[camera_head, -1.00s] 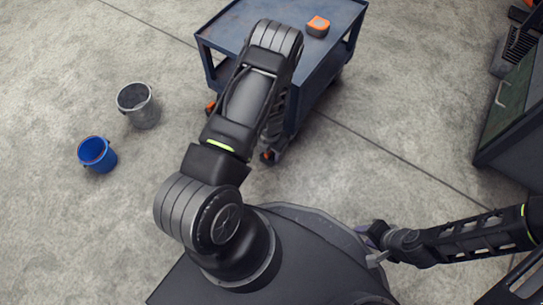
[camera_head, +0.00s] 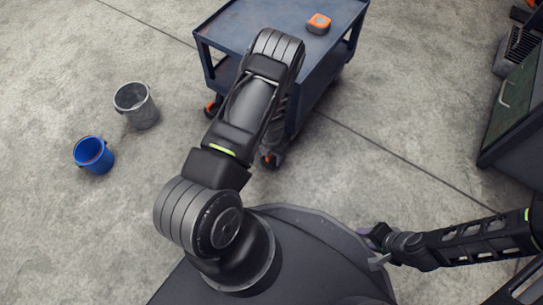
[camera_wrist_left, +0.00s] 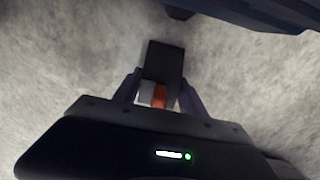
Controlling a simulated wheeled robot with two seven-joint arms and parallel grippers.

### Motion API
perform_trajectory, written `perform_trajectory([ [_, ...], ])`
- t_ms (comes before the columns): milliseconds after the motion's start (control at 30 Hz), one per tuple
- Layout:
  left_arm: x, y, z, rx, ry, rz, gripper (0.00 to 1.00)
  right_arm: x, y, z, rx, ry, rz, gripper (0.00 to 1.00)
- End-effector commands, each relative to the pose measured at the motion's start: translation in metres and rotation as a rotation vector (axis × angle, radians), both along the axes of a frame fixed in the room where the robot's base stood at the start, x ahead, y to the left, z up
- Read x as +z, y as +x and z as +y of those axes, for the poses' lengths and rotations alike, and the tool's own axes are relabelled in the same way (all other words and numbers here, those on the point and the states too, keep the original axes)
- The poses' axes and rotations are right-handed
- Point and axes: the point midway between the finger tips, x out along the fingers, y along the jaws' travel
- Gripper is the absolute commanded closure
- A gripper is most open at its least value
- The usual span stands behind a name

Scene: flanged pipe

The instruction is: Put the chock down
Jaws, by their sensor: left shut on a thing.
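In the left wrist view the chock (camera_wrist_left: 165,62) is a dark block with an orange and a pale patch at its near end. My left gripper (camera_wrist_left: 158,92) is shut on it, one finger on each side. Grey concrete floor shows around the chock; I cannot tell whether it touches the floor. In the head view my left arm hides the left gripper and the chock. My right gripper (camera_head: 376,236) is partly visible at the end of the right arm, close to my body; its jaws are not clear.
A blue-grey cart (camera_head: 230,28) on casters stands ahead, with an orange and dark object (camera_head: 318,23) on top. A grey bucket (camera_head: 137,104) and a blue bucket (camera_head: 93,154) stand on the left. A dark green cabinet (camera_head: 512,105) is at the right. Floor between is clear.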

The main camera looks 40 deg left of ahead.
Motion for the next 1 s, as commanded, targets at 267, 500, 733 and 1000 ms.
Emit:
perform_trajectory([
  [267,-0.011,0.000,0.000,0.000,0.000,0.001,1.00,-0.008,0.001,0.000,-0.001,0.001,0.000,0.64],
  [500,-0.013,-0.003,0.000,0.001,-0.001,0.006,0.43,-0.008,0.001,0.000,-0.001,0.001,0.000,0.64],
  [733,-0.014,-0.005,-0.001,0.002,-0.003,0.010,0.29,-0.008,0.001,0.000,-0.001,0.001,0.000,0.64],
  [1000,-0.010,-0.007,-0.001,0.004,-0.004,0.013,0.29,-0.006,0.001,0.000,-0.001,0.001,0.000,0.64],
])
